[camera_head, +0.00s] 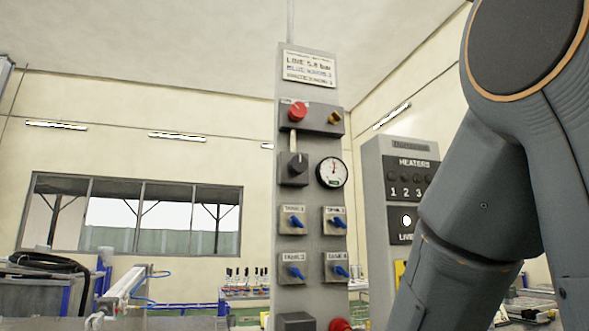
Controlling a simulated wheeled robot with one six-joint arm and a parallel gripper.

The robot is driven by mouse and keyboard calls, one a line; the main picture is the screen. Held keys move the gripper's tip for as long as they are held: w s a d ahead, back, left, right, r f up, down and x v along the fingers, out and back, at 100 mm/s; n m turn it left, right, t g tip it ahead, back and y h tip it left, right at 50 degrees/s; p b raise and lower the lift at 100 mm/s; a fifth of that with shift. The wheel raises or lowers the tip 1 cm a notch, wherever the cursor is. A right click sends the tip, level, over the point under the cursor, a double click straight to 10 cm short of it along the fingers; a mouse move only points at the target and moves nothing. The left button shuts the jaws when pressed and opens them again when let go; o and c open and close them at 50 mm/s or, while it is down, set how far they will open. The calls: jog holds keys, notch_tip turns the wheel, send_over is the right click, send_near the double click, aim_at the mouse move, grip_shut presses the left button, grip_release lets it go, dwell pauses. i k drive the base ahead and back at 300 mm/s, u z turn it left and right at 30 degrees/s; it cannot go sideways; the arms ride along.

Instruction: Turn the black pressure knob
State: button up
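The black pressure knob (298,163) sits on a grey block on the tall grey control panel (311,195), in its upper middle. A round white gauge (332,172) with a dark rim is just right of it, and a pale vertical strip (293,140) runs above it. A red knob (298,111) and a small orange-brown knob (335,118) are higher on the panel. Several blue handles, one of them at the upper left (291,221), are below. My arm fills the right side of the view; my gripper is not in view.
A grey heater cabinet (385,160) stands right of the panel, partly behind my arm. A bench with small bottle-like items (247,278) is behind the panel. A rail (122,287) with blue tubing is at the lower left. The space left of the panel looks open at knob height.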

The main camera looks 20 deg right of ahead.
aim_at(299, 164)
jog(key=z, duration=1.15)
jog(key=k, duration=1.1)
jog(key=u, duration=1.6)
jog(key=i, duration=0.5)
